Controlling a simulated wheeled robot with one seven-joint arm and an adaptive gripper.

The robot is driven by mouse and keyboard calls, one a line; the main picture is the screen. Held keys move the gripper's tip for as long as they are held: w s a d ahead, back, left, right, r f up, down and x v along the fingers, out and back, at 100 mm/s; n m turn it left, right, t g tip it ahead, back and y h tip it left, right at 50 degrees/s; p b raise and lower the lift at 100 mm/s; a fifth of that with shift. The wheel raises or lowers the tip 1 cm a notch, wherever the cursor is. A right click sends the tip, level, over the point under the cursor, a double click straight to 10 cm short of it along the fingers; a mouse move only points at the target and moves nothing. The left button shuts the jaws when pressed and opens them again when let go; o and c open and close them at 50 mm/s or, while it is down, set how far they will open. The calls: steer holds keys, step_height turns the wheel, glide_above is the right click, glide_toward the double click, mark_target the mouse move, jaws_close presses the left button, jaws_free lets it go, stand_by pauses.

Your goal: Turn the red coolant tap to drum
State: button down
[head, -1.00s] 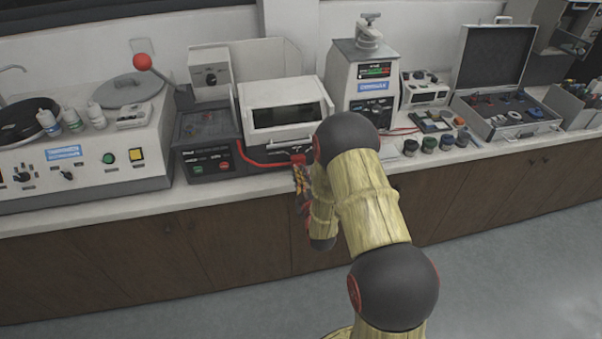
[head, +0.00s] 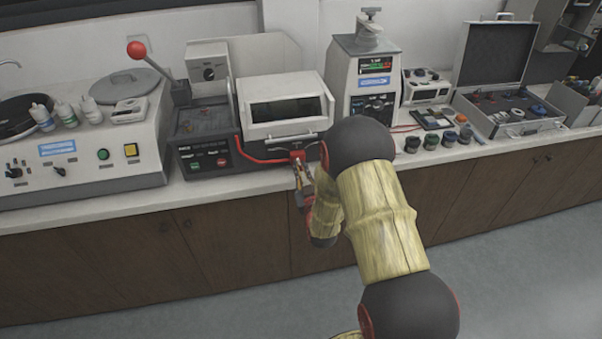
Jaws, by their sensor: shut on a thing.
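The red coolant tap (head: 297,155) sits at the front edge of the counter, below the white-hooded cutting machine (head: 287,108). A red hose (head: 262,160) runs to it from the left. My gripper (head: 299,168) is at the tap from the front and is shut on it. The fingertips are small and partly merge with the tap, so the handle's exact angle and any drum mark cannot be made out. My yellow and black arm hides the counter just right of the tap.
A grinder-polisher with bottles (head: 62,115) stands at left, and a red-knobbed lever (head: 137,49) rises beside it. The mounting press (head: 362,75), small jars (head: 430,142) and an open case (head: 515,118) stand at right. The floor in front of the cabinets is clear.

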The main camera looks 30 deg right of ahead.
steer(key=shift+w+r+m+b, duration=0.15)
steer(key=shift+m+b, duration=0.4)
steer(key=shift+m, duration=0.65)
steer(key=shift+r, duration=0.1)
steer(key=c, duration=1.8)
jaws_free()
steer(key=shift+s+f, duration=0.2)
steer(key=shift+s, duration=0.1)
steer(key=v, duration=1.1)
steer(key=shift+s+a+r, duration=0.1)
steer(key=shift+s, duration=0.1)
